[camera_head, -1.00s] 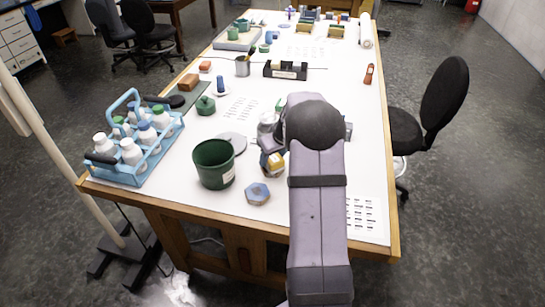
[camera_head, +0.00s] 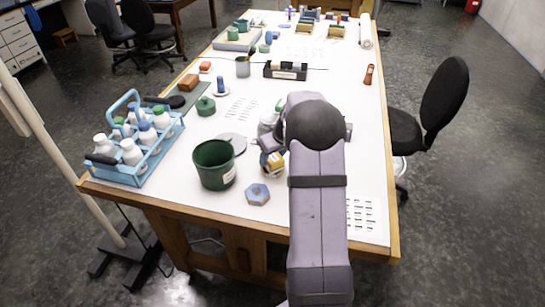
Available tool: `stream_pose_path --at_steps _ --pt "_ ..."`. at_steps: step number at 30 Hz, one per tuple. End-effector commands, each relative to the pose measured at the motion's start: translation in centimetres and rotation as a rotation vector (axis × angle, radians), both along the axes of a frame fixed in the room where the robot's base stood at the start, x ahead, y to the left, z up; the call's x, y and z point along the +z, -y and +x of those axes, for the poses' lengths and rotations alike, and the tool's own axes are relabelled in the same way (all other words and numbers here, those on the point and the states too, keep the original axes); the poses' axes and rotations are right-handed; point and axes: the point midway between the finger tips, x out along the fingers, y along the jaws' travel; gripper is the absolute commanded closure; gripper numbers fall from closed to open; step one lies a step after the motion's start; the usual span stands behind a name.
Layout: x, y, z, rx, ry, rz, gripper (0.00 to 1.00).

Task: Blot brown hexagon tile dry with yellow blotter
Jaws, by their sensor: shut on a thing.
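The hexagon tile (camera_head: 258,196) lies flat near the table's front edge. My gripper (camera_head: 271,151) is above the table, behind and slightly right of the tile, partly hidden by my own arm. It is shut on a small block with a yellow face, which I take for the yellow blotter (camera_head: 270,163). The blotter is apart from the tile. The fingertips are hard to make out.
A dark green pot (camera_head: 214,165) stands just left of the tile. A grey disc (camera_head: 231,143) lies behind the pot. A blue bottle carrier (camera_head: 158,150) with several bottles stands at the left edge. A printed sheet (camera_head: 362,220) lies at the front right.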

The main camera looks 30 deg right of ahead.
Motion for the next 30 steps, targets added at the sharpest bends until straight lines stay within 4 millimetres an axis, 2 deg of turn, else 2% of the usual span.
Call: stream_pose_path --at_steps 3,21,30 --pt "1.3 0.0 0.1 0.0 0.003 -0.002 0.72" --pt "5.6 0.1 0.1 -0.001 0.004 -0.002 0.72" --pt "6.3 0.0 0.1 0.0 0.002 -0.001 0.72"
